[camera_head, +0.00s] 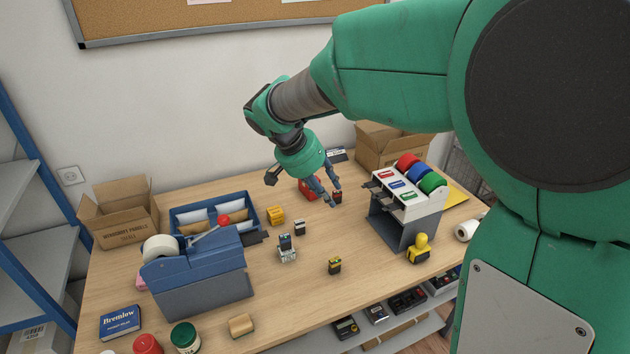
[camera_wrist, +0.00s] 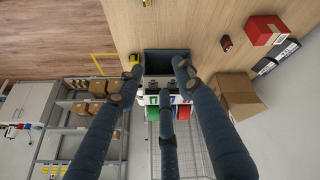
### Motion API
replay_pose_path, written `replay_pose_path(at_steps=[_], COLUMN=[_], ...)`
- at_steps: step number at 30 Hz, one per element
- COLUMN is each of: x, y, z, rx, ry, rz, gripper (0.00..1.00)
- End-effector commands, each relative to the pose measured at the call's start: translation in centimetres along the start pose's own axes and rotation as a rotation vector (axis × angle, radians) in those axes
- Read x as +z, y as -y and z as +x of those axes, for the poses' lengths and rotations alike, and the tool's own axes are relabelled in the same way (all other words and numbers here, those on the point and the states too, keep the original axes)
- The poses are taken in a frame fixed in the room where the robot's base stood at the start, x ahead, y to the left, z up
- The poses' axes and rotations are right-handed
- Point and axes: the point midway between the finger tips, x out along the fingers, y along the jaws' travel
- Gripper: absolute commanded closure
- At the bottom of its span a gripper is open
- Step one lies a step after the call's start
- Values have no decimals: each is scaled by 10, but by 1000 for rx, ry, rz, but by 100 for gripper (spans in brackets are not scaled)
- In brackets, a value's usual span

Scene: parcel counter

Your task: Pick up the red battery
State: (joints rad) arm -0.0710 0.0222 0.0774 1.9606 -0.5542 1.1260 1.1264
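A small red and dark block, which looks like the red battery (camera_head: 337,196), stands on the table close to my fingertips in the head view. In the wrist view the red battery (camera_wrist: 227,44) lies up and to the right, outside my spread fingers. My gripper (camera_head: 328,198) is open and empty, above the table. In the wrist view the gripper (camera_wrist: 157,80) has its fingers apart, with the roll dispenser beyond them. The exact gap between fingers and battery is hard to tell.
The roll dispenser (camera_head: 405,212) stands to the right. A yellow battery (camera_head: 334,266), a white battery (camera_head: 299,228) and a charger (camera_head: 287,254) stand nearer. A blue tape dispenser (camera_head: 200,270) is at left. An open carton (camera_head: 390,146) is behind.

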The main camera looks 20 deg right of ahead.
Motion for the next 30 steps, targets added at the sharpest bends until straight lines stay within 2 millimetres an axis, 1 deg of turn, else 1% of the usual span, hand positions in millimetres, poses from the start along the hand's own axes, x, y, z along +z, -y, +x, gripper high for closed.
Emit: replay_pose_path(at_steps=[1,6,15,24,30], x=[-8,-33,-72,-101,-114], y=[9,33,80,128,161], z=[5,23,59,103,136], rx=[24,95,204,284,319], ry=[-6,-40,-128,-248,-341], rz=[19,104,251,392,485], gripper=[64,64,64,64,64])
